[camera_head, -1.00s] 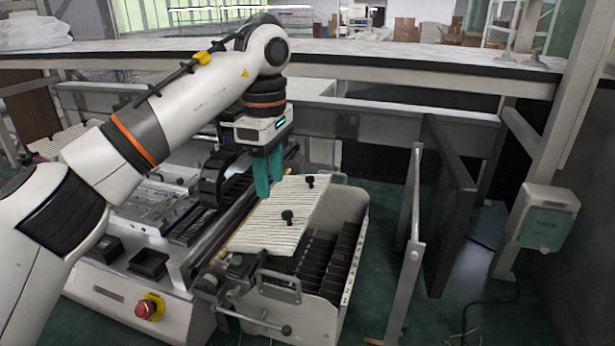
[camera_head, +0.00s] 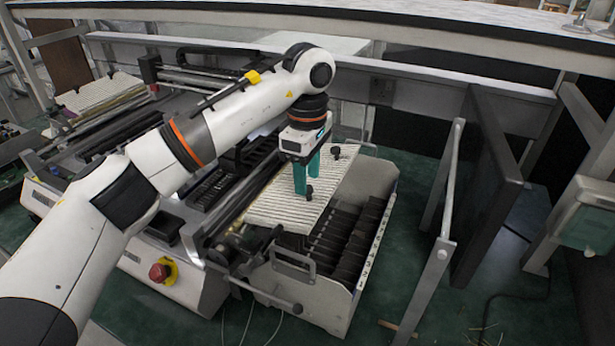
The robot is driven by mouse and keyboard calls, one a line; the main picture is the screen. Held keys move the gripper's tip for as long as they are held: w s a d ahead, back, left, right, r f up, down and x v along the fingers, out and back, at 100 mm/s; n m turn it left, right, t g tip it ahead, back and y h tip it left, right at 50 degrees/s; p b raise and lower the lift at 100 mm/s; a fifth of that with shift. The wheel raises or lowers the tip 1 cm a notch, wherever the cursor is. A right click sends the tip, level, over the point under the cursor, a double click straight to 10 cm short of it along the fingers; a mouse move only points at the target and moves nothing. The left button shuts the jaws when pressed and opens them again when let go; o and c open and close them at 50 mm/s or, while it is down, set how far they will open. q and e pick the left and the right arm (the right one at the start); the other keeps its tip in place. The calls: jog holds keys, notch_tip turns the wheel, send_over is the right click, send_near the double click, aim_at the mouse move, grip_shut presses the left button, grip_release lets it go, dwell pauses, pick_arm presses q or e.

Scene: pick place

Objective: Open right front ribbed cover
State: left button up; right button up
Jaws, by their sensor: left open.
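The right front ribbed cover (camera_head: 283,209) is a cream, ribbed plate with two black knobs, lying tilted over a white bin with dark slots. Its near knob (camera_head: 308,192) and far knob (camera_head: 336,151) stand up from it. My left gripper (camera_head: 307,183) has two green fingers and points down over the cover. The fingers are open, close beside the near knob; I cannot tell whether they touch it or straddle it. My right gripper is not in view.
The bin (camera_head: 333,312) has a metal handle (camera_head: 293,264) in front. A red emergency button (camera_head: 163,270) sits on the machine at left. A metal post (camera_head: 437,255) and dark panel (camera_head: 487,180) stand at right. Another ribbed cover (camera_head: 98,92) lies at far left.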

pick_arm(q)
jog(key=shift+f, duration=1)
grip_shut()
jog(key=shift+r, duration=0.15)
jog(key=shift+w+a+r+g+h, duration=0.25)
jog(key=shift+a+r+g+h, duration=0.05)
jog(key=shift+a+r+h, duration=0.35)
jog(key=a+r+h, duration=0.1)
jog(key=w+a+r+g+h+p, duration=0.1)
jog(key=h, duration=0.1)
jog(key=shift+w+a+r, duration=0.1)
jog(key=shift+a+r, duration=0.2)
jog(key=shift+a, duration=0.1)
jog(key=shift+w+a+r+g+h, duration=0.25)
jog(key=shift+a+r+h, duration=0.05)
jog(key=shift+a+h, duration=0.3)
jog(key=shift+w+a+r+g+h, duration=0.2)
jog(key=shift+a+r+g+h, duration=0.05)
jog(key=shift+a+h, duration=0.25)
